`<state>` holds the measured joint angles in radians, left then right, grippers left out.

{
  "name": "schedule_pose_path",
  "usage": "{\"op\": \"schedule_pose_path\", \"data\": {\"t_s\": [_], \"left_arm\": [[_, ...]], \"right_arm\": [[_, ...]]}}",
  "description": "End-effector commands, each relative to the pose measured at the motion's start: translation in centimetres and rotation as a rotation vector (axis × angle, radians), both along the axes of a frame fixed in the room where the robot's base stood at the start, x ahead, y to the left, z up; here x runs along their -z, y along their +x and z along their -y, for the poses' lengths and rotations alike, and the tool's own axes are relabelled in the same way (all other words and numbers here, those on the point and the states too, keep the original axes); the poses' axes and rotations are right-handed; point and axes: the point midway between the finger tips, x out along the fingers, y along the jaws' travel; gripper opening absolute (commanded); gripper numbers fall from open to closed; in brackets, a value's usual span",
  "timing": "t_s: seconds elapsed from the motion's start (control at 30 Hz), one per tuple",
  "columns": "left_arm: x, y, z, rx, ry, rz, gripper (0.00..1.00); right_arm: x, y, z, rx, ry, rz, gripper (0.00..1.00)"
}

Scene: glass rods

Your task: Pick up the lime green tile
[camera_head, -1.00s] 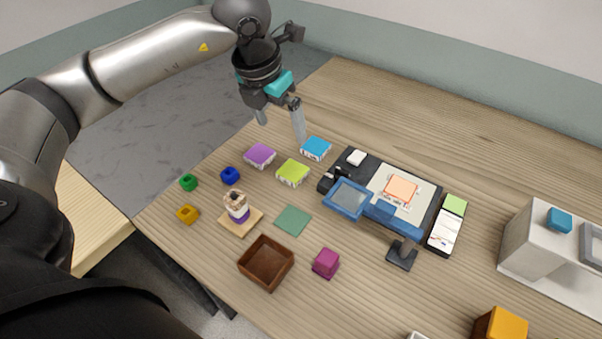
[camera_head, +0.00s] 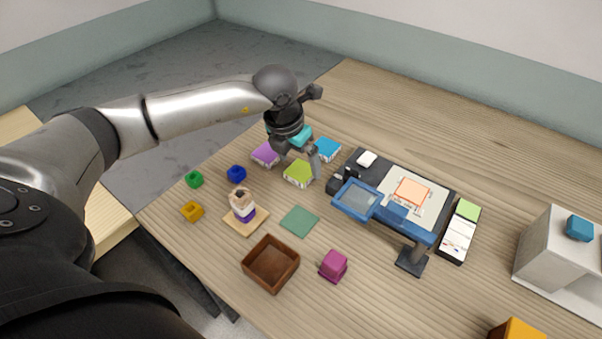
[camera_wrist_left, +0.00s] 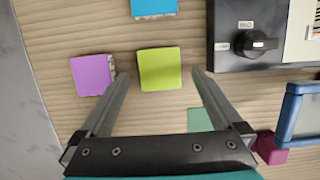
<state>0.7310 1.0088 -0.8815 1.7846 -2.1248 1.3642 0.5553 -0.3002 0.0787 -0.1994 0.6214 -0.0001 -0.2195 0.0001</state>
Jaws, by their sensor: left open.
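The lime green tile (camera_head: 298,173) lies on the wooden table between the purple tile (camera_head: 265,154) and the blue tile (camera_head: 327,149). In the left wrist view the lime green tile (camera_wrist_left: 159,69) shows between and just beyond the tips of my open left gripper (camera_wrist_left: 160,78). In the head view my left gripper (camera_head: 297,168) hangs low above the tile, its fingers spread. I cannot tell the exact height. Nothing is held. The purple tile (camera_wrist_left: 93,75) is close to the left finger in the wrist view. My right gripper is not in view.
A black device with a knob (camera_wrist_left: 257,43) and a blue-framed magnifier (camera_head: 356,198) stand to the right. A green flat square (camera_head: 299,221), a brown box (camera_head: 271,265) and a magenta cube (camera_head: 333,265) lie nearer. Small blue (camera_head: 236,174) and green (camera_head: 194,179) blocks sit left.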

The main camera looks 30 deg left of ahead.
Motion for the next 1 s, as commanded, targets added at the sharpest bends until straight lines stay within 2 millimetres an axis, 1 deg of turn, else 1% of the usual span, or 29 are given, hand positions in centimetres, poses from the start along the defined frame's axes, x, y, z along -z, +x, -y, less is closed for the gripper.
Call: {"op": "schedule_pose_path", "data": {"t_s": [0.03, 0.17, 0.43, 0.47, 1.0], "left_arm": [[1.0, 0.1, 0.0, -0.001, 0.0, -0.001, 1.0], [2.3, 0.5, 0.0, -0.001, -0.001, -0.001, 1.0], [2.5, 0.6, 0.0, 0.0, -0.001, 0.001, 1.0], [2.5, 0.6, 0.0, 0.0, -0.001, 0.001, 0.98], [2.4, 0.6, 0.0, 0.0, 0.0, 0.001, 0.37]], "right_arm": [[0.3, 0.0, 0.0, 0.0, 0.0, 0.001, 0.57], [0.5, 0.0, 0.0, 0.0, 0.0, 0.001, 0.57], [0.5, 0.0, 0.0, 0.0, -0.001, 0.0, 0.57], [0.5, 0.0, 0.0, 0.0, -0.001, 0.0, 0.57], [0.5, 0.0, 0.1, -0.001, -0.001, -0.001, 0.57]]}}
